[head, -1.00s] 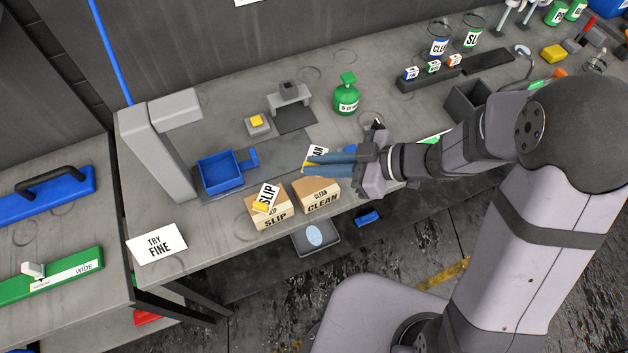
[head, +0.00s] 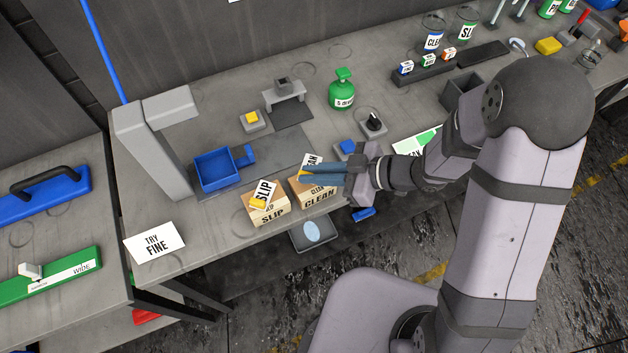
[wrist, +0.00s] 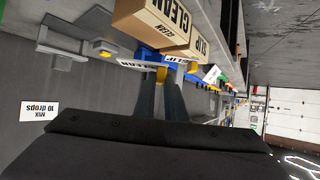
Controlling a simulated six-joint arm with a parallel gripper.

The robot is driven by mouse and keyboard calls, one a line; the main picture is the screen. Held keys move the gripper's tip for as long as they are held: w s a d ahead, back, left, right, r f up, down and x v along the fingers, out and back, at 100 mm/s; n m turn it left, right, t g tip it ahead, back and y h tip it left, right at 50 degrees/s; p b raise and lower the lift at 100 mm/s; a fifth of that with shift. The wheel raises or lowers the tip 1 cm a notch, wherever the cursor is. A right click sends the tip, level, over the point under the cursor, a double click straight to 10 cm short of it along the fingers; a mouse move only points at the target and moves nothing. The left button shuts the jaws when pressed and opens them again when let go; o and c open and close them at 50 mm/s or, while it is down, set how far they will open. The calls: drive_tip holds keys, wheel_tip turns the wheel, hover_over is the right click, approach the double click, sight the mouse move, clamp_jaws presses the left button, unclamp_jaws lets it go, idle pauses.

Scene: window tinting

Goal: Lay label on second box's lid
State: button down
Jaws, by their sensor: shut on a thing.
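The cardboard CLEAN box (head: 319,197) stands near the bench's front edge, right of the cardboard SLIP box (head: 270,214). A white SLIP label (head: 265,192) with a yellow tab lies on the SLIP box's lid. My gripper (head: 303,174) is at the back of the CLEAN box's lid, its blue fingers shut on the yellow tab of a white CLEAN label (head: 313,160). The fingers hide part of that label and lid; I cannot tell whether the label touches the lid. In the wrist view the held label (wrist: 138,64) and its yellow tab show between the fingertips.
A blue tray (head: 216,170) stands left behind the boxes, and a grey post (head: 150,160) further left. A green bottle (head: 342,92) and a black knob (head: 374,122) stand behind my gripper. A TRY FINE card (head: 155,243) lies front left.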

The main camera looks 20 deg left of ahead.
sight(314, 190)
drive_tip(key=shift+f, duration=2.1)
drive_tip(key=shift+f, duration=0.1)
drive_tip(key=c, duration=1.8)
unclamp_jaws()
drive_tip(key=shift+d+r, duration=0.1)
drive_tip(key=shift+r, duration=0.1)
drive_tip(key=v, duration=1.1)
drive_tip(key=shift+d+r+b, duration=0.2)
drive_tip(key=shift+d+b, duration=0.15)
drive_tip(key=shift+b, duration=0.05)
drive_tip(key=shift+w, duration=0.1)
